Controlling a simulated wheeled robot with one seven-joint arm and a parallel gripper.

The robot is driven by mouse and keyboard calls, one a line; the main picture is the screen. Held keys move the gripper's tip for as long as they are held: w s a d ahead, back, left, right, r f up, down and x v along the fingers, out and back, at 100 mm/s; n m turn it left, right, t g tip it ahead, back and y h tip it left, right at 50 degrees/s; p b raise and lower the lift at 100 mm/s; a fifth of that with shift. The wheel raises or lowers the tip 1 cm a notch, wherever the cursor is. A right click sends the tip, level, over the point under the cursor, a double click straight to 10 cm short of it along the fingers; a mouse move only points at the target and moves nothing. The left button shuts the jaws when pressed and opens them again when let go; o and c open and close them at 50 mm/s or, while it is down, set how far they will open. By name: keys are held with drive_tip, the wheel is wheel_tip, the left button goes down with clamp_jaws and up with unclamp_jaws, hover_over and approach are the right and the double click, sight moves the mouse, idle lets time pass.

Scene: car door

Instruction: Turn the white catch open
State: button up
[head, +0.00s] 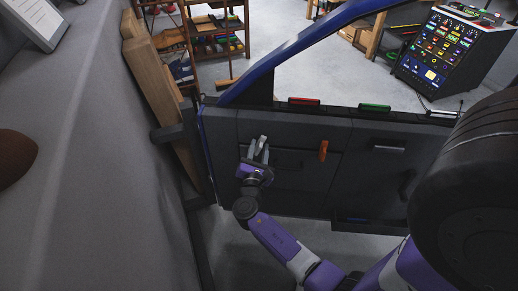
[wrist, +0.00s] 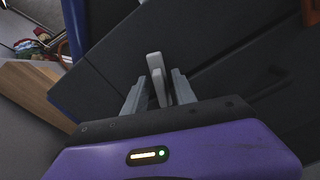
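The white catch (wrist: 155,62) is a pale lever on the dark grey door panel. In the head view the catch (head: 262,140) is at the panel's upper left, partly hidden by my fingers. My gripper (head: 258,154) is in front of the panel at the catch. In the wrist view my gripper (wrist: 159,84) has its two grey fingers apart, one on each side of the catch's lower part. A narrow gap seems to show beside the catch; contact is hard to tell.
An orange handle (head: 323,151) is on the panel right of the catch, with a silver handle (head: 388,147) farther right. Red (head: 304,101) and green (head: 374,107) pieces lie along the door's top edge. A wooden post (head: 160,95) stands left of the door.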

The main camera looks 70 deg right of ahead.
clamp_jaws()
drive_tip(key=shift+f+b, duration=0.1)
drive_tip(key=shift+b, duration=0.2)
drive_tip(key=m+b, duration=0.2)
drive_tip(key=m, duration=0.1)
drive_tip(key=shift+f, duration=0.15)
drive_tip(key=m+b, duration=0.3)
drive_tip(key=shift+s+f+m+b, duration=0.1)
drive_tip(key=shift+m+b, duration=0.2)
drive_tip(key=m+b, duration=0.3)
drive_tip(key=m, duration=0.1)
drive_tip(key=shift+b, duration=0.4)
drive_tip(key=shift+s+m+b, duration=0.1)
drive_tip(key=shift+m+b, duration=1.05)
drive_tip(key=shift+m, duration=0.35)
drive_tip(key=shift+o, duration=0.2)
unclamp_jaws()
